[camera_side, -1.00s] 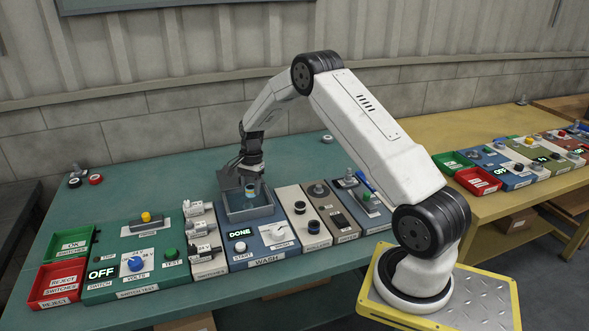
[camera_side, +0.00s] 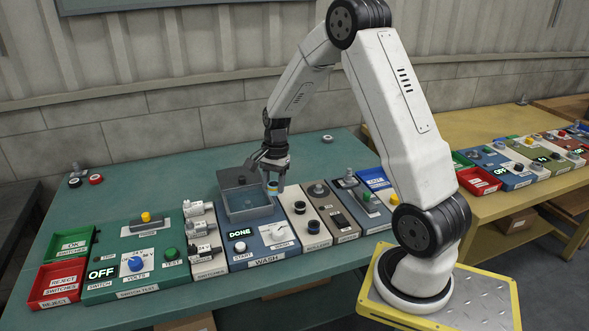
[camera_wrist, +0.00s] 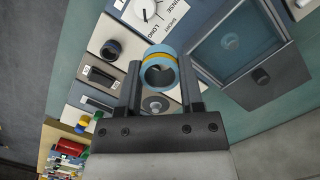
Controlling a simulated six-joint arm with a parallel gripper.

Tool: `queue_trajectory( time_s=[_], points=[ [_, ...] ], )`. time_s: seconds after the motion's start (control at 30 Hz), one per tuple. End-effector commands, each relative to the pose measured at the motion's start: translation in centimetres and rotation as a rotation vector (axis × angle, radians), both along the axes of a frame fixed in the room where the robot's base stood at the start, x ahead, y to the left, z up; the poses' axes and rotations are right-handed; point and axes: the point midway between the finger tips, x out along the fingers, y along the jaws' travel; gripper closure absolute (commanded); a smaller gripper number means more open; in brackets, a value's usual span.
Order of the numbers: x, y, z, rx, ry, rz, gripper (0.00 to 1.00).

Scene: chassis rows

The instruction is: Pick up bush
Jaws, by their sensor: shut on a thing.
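The bush is a short blue ring with a yellow band (camera_wrist: 158,54), seen from one end with its hole open in the wrist view. My gripper (camera_wrist: 160,80) is shut on it, with a finger on either side. In the side view my gripper (camera_side: 273,183) holds the bush (camera_side: 273,188) in the air near the right rim of the wash tank. The wash tank (camera_side: 248,214) is a grey box with its lid raised at the back. The display on the wash panel (camera_side: 250,252) reads DONE.
Right of the tank, a pale panel (camera_side: 305,221) holds dark round parts, followed by a brown panel (camera_side: 337,213) and a blue tray (camera_side: 375,178). The switch-test station (camera_side: 140,255) and red reject tray (camera_side: 58,287) are at left. The green bench behind is mostly clear.

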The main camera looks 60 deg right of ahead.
Motion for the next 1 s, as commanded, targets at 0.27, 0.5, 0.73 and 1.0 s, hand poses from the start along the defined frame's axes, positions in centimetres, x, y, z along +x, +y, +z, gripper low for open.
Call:
queue_trajectory(
  time_s=[0.27, 0.5, 0.73, 1.0],
  points=[
    [-0.5, 0.2, 0.2, 0.0, -0.001, 0.0, 1.0],
    [-0.4, 0.2, 0.2, 0.0, -0.001, 0.0, 1.0],
    [-0.4, 0.1, 0.2, 0.0, -0.001, 0.0, 1.0],
    [-0.1, -1.8, -0.1, -0.001, -0.002, -0.003, 1.0]
  ],
)
